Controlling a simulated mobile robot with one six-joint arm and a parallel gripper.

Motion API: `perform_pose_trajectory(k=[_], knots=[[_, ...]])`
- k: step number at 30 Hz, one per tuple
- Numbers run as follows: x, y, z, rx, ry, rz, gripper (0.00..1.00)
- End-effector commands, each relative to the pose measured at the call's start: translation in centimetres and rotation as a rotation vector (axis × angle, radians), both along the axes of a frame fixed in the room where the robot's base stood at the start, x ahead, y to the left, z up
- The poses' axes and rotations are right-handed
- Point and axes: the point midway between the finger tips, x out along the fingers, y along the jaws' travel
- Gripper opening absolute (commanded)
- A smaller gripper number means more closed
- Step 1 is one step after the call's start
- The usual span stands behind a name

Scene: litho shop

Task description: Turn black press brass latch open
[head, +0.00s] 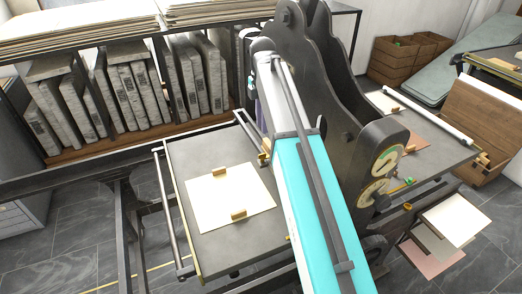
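The black press (322,75) stands right of centre, with tall dark curved side frames. Round brass dials (388,160) sit on its near end. Small brass fittings (408,206) show low on its right side, and more brass (264,157) shows at the left edge of my arm. I cannot tell which brass piece is the latch or how it is turned. My teal and white arm crosses in front of the press, and its far end bends down on the press's left side. My gripper's fingers are hidden behind the arm.
A shelf (170,139) of grey slabs stands behind. Loose sheets (452,217) lie at lower right, and wooden crates (400,60) stand at the back right. Grey floor (75,270) is open at lower left.

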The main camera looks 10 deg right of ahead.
Motion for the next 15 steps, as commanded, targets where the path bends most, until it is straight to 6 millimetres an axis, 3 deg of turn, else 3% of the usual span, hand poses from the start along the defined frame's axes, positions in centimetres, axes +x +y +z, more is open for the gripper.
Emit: perform_pose_trajectory(k=[15], knots=[[-0.1,0.1,-5.4,0.000,0.001,0.001,0.23]])
